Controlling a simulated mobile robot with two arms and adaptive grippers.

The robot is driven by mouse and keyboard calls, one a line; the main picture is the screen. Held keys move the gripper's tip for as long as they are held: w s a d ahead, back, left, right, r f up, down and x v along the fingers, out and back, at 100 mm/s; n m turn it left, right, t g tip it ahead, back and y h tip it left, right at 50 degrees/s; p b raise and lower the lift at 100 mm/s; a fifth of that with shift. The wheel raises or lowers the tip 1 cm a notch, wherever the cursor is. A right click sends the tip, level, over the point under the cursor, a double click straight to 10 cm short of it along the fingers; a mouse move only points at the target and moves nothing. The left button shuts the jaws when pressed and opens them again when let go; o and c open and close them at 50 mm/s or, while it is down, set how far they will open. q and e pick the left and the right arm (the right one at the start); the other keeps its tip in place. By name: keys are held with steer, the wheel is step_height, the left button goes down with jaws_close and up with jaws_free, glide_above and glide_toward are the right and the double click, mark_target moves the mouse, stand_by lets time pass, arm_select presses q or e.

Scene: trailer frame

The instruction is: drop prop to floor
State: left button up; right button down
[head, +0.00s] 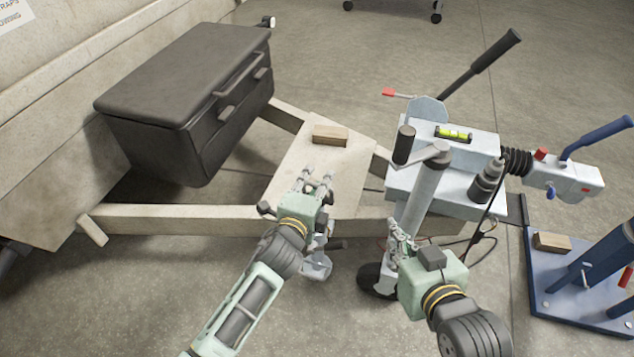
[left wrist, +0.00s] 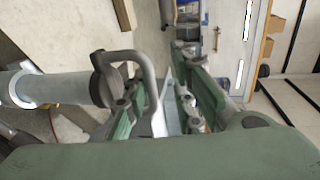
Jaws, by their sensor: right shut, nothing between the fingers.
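A metal prop with a pale round foot (head: 317,268) hangs at the trailer's front rail, its upper part mostly hidden behind my left gripper. My left gripper (head: 314,180) is over the rail, its fingers apart. In the left wrist view its fingers (left wrist: 165,100) also stand apart. A pale tube (left wrist: 45,88) with a dark collar and grey loop handle (left wrist: 147,68) lies beside the left finger; I cannot tell whether they touch. My right gripper (head: 398,240) is shut and empty, close to the jockey wheel tube (head: 424,190).
A black box (head: 190,85) sits on the trailer frame. A wooden block (head: 330,135) lies on the pale plate. The hitch (head: 465,150) and the jockey wheel (head: 375,281) stand at the right. A blue stand (head: 560,290) occupies the far right.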

arm_select(q)
steer(key=shift+o, duration=0.4)
steer(key=shift+r, duration=0.15)
steer(key=shift+s, duration=0.1)
steer(key=v, duration=1.1)
steer(key=shift+s+a, duration=0.15)
steer(key=shift+s, duration=0.2)
